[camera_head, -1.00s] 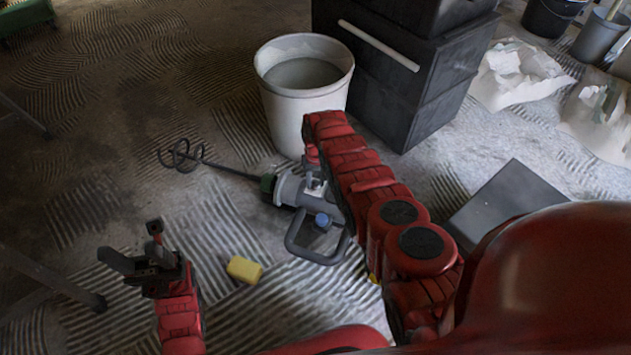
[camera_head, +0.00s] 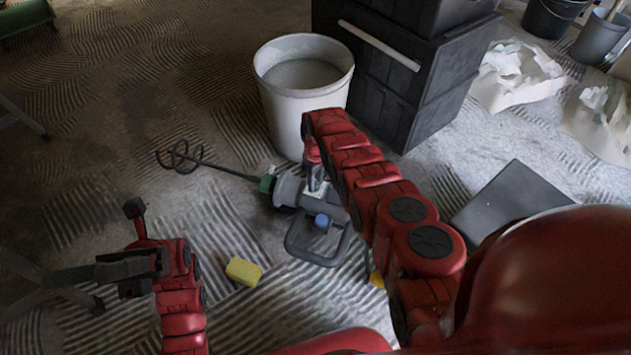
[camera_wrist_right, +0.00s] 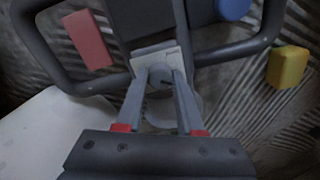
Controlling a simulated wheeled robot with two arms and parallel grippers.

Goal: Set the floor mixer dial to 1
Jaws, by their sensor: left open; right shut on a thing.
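The floor mixer (camera_head: 322,200) lies on the floor in the head view, with a grey body, green collar, dark frame handle and a long stirring rod toward the left. In the right wrist view, a pale plate (camera_wrist_right: 150,55) on the mixer carries a small round grey dial (camera_wrist_right: 160,74). My right gripper (camera_wrist_right: 160,78) is shut on this dial, one finger on each side. No marks on the dial can be read. In the head view my right arm hides part of the mixer. My left gripper (camera_head: 96,243) is open and empty, left of the yellow sponge.
A white bucket (camera_head: 284,110) stands behind the mixer, beside stacked black boxes (camera_head: 390,95). A yellow sponge (camera_head: 243,271) lies on the floor. A dark flat panel (camera_head: 513,203) lies at right. Floor at left is mostly clear.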

